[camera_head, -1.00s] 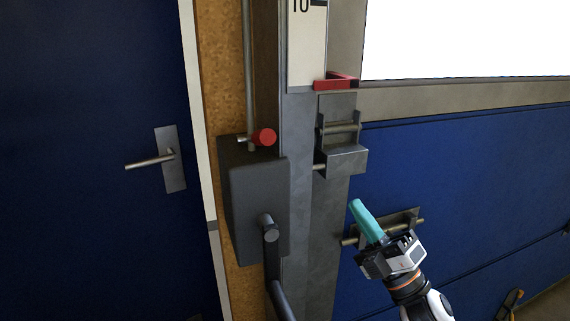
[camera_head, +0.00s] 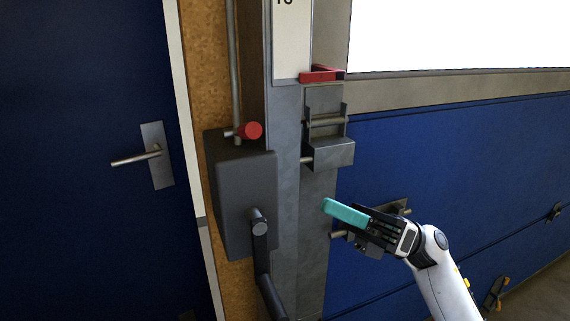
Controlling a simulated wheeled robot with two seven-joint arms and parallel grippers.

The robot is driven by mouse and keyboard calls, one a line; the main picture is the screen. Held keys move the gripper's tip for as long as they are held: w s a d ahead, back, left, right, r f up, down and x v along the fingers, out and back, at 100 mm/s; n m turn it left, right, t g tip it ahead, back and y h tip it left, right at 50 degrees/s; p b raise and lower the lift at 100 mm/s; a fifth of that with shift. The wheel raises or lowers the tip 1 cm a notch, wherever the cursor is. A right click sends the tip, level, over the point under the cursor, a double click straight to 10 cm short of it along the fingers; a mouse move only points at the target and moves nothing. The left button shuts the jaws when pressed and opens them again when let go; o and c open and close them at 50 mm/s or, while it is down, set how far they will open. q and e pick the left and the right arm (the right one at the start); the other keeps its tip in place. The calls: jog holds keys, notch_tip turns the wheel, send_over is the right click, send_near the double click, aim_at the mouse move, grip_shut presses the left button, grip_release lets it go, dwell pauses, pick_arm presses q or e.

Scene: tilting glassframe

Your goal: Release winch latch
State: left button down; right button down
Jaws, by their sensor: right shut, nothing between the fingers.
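The grey winch box (camera_head: 238,195) is mounted on the post in the middle left. A red knob (camera_head: 251,131) sits on a metal pin at its top. A dark crank handle (camera_head: 261,240) comes out of its front and hangs down. I cannot tell which part is the latch. My right gripper (camera_head: 330,206), with teal fingers, is shut and empty. It is to the right of the winch box and lower than the red knob, apart from both, and points left. My left gripper is not in view.
A metal bracket (camera_head: 328,150) with a red piece (camera_head: 320,74) above it is on the post. A bolt plate (camera_head: 396,207) on the blue panel (camera_head: 450,170) lies partly behind my right gripper. A blue door with a lever handle (camera_head: 140,160) is at left.

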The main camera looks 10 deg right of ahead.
aim_at(271, 156)
jog(key=p+x, duration=0.1)
jog(key=x, duration=0.3)
jog(key=r+p+x, duration=0.1)
jog(key=p+x, duration=0.1)
jog(key=x, duration=0.2)
jog(key=w+d+r+p+x, duration=0.1)
jog(key=p+x, duration=0.1)
jog(key=x, duration=0.2)
jog(key=shift+w+a+r+p, duration=0.1)
jog(key=shift+a+r+p, duration=0.05)
jog(key=shift+r+p, duration=0.2)
